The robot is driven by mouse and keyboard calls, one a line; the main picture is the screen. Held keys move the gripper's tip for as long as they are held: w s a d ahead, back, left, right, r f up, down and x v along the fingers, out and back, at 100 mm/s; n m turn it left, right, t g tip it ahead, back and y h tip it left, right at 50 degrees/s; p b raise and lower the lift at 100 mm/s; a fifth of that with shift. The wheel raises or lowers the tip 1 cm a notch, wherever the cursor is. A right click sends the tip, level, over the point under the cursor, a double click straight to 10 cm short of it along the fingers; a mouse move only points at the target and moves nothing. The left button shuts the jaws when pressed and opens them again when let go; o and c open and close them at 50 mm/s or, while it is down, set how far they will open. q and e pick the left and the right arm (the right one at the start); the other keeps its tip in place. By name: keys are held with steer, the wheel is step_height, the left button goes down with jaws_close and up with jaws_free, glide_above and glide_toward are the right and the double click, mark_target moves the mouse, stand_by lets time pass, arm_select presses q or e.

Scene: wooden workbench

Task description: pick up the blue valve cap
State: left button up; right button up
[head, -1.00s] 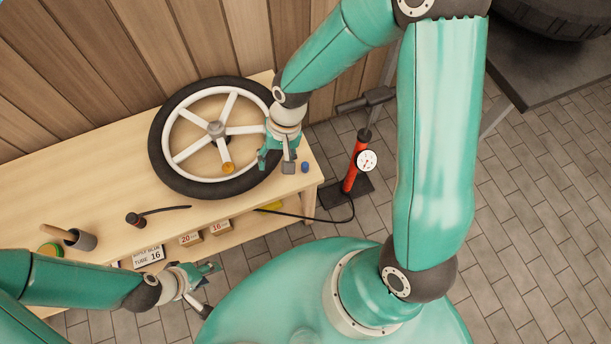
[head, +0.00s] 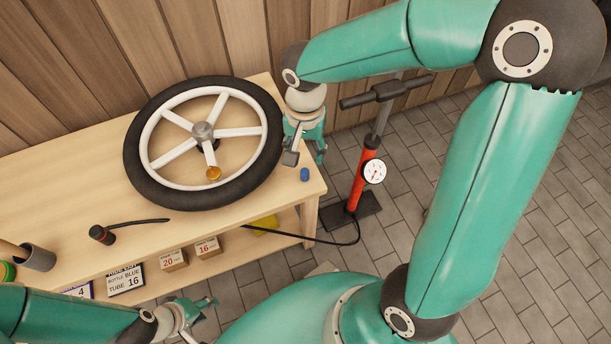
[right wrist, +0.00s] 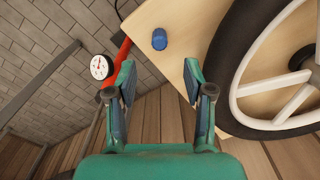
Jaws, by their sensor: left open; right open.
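The small blue valve cap (head: 305,174) stands on the workbench (head: 75,188) near its right edge, to the right of the wheel. In the right wrist view the cap (right wrist: 159,39) is ahead of the fingers, close to the bench corner. My right gripper (head: 306,156) is open and empty, above and behind the cap near the bench's right end. In the right wrist view its fingers (right wrist: 165,88) are spread apart, with the cap beyond their tips and not touched. My left gripper (head: 207,308) is open and empty at the lower left, in front of the bench.
A spoked wheel with a black tyre (head: 139,183) lies on the bench beside my right gripper. A red floor pump with a gauge (head: 362,178) stands right of the bench. A black hose tool (head: 102,234) and a grey cup (head: 38,258) are further left. Small boxes (head: 173,260) sit on the lower shelf.

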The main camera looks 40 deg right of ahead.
mark_target(305, 171)
step_height(305, 171, down, 2)
steer(key=shift+f, duration=0.15)
steer(key=f+b, duration=0.1)
steer(key=f, duration=0.2)
steer(key=f+b, duration=0.1)
steer(key=f, duration=0.1)
steer(key=shift+s+a+f+b, duration=0.1)
steer(key=shift+s+a+b, duration=0.15)
steer(key=shift+b, duration=0.1)
steer(key=c, duration=0.8)
